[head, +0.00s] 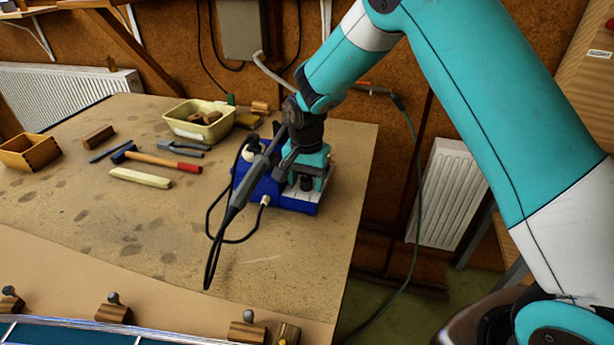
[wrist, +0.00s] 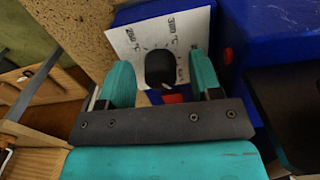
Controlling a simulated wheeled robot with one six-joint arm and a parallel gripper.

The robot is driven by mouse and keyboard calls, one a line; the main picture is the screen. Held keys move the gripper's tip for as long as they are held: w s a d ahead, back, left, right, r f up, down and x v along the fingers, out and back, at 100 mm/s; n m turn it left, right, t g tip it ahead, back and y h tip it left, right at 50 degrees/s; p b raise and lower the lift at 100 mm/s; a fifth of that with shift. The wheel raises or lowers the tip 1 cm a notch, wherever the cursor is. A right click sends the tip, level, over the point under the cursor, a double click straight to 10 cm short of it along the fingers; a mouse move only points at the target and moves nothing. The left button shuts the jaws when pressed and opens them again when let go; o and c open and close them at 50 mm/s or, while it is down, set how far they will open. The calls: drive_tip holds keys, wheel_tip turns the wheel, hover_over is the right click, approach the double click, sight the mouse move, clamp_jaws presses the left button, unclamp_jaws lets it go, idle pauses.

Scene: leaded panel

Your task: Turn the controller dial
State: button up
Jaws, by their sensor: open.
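The blue controller (head: 290,205) stands near the right edge of the workbench, partly hidden behind my gripper. In the wrist view its white face plate (wrist: 125,40) carries printed temperature marks around a dark dial (wrist: 158,68). A small red part (wrist: 172,98) shows beside the dial. My gripper (wrist: 161,72) is open, with one teal finger on each side of the dial; I cannot tell whether either finger touches it. In the head view my gripper (head: 306,168) is over the controller's front, and the dial cannot be made out clearly there.
A grey soldering iron (head: 250,180) with a looping black cable is just left of my gripper.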

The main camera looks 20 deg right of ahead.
sight(307, 179)
wheel_tip(307, 179, up, 18)
drive_tip(key=b, duration=0.2)
drive_tip(key=shift+f, duration=0.25)
drive_tip(key=s+a+n+y, duration=0.2)
drive_tip(key=s+n, duration=0.5)
drive_tip(key=s, duration=0.8)
drive_tip(key=s+a+n+y, duration=0.2)
drive_tip(key=s+n, duration=0.6)
drive_tip(key=s, duration=0.7)
drive_tip(key=shift+s+a+r, duration=0.2)
drive_tip(key=shift+s+r, duration=0.05)
drive_tip(key=shift+s, duration=0.15)
